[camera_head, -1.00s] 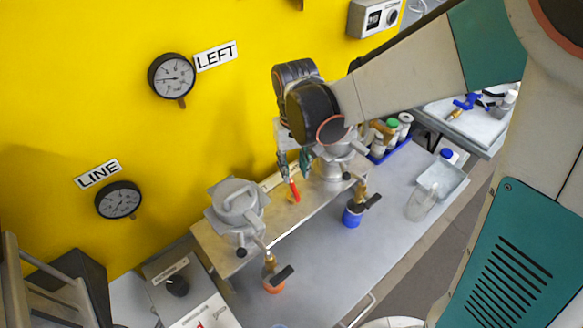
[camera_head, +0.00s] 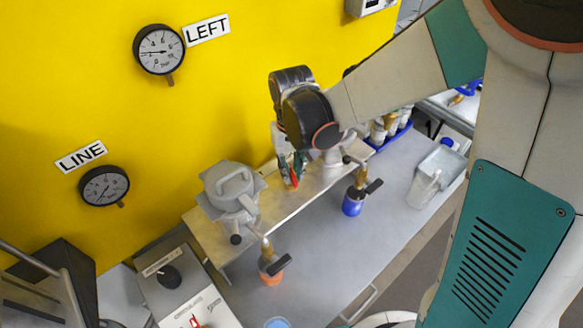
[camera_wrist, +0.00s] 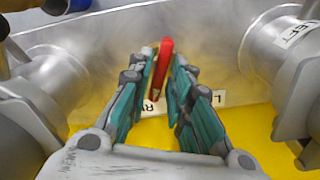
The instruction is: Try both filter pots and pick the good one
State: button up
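The left filter pot (camera_head: 232,190) is a grey lidded vessel upright on a metal shelf. The right filter pot (camera_head: 333,158) is largely hidden behind my arm. A red valve lever (camera_wrist: 160,68) stands between the pots. My gripper (camera_wrist: 165,65) points down at it, with the lever between its teal fingers. Gaps show beside the lever, so the fingers look part open; contact at the tips is unclear. The LEFT gauge (camera_head: 158,50) has its needle pointing left. The LINE gauge (camera_head: 103,186) has its needle pointing to the lower left.
An orange-based tap (camera_head: 271,270) and a blue-based tap (camera_head: 353,200) stand out in front of the shelf. A clear jug (camera_head: 424,188) is on the right of the bench. A control box (camera_head: 182,290) is at lower left. The bench front is mostly clear.

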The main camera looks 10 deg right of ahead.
grip_shut()
jog(key=n+b, duration=0.1)
jog(key=n, duration=0.5)
jog(key=shift+n, duration=0.3)
jog(key=n, duration=0.6)
jog(key=shift+n, duration=0.3)
dwell(0.4)
jog(key=o, duration=0.6)
grip_release()
